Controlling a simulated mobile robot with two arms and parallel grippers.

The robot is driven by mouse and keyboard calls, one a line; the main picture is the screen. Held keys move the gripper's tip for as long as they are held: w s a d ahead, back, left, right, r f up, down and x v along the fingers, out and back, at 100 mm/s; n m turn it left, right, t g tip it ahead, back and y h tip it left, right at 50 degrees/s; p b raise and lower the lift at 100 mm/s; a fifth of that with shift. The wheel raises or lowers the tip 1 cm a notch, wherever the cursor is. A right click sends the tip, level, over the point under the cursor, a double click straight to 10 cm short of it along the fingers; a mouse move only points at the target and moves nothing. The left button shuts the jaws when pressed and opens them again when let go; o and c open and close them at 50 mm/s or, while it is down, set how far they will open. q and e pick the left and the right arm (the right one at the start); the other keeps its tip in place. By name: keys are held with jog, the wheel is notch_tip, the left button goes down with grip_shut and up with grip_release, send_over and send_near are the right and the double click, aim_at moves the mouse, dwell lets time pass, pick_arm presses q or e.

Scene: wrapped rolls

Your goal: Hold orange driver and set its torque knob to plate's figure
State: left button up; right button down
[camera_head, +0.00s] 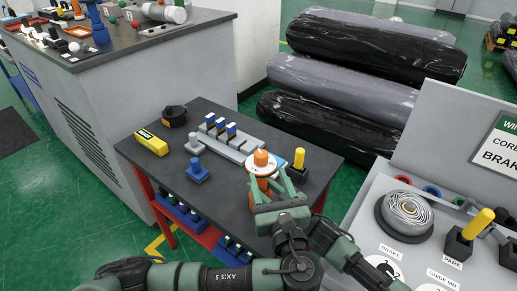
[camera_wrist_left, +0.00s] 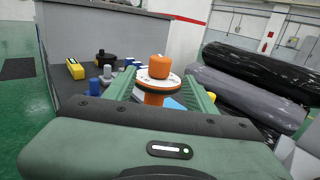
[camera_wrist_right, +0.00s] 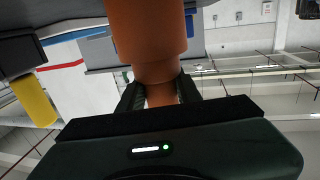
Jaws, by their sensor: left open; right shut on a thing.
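The orange driver (camera_head: 252,203) stands upright over the dark bench, with a white dial ring (camera_head: 262,163) and an orange knob (camera_head: 261,157) on top. My left gripper (camera_head: 268,187) is open, its green fingers on either side of the driver's upper end. In the left wrist view the knob (camera_wrist_left: 159,67) and white ring (camera_wrist_left: 156,82) show between the fingers; I cannot tell whether they touch. My right gripper (camera_wrist_right: 160,92) is shut on the narrow part of the orange driver body (camera_wrist_right: 150,35). The dial's figures are too small to read.
A yellow box (camera_head: 152,142), a blue-based post (camera_head: 196,171), a grey rack (camera_head: 228,143) and a yellow-handled tool (camera_head: 298,165) stand on the bench.

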pick_arm(q)
jog(key=x, duration=1.1)
jog(key=shift+w+a, duration=0.1)
jog(key=shift+w, duration=0.2)
grip_shut()
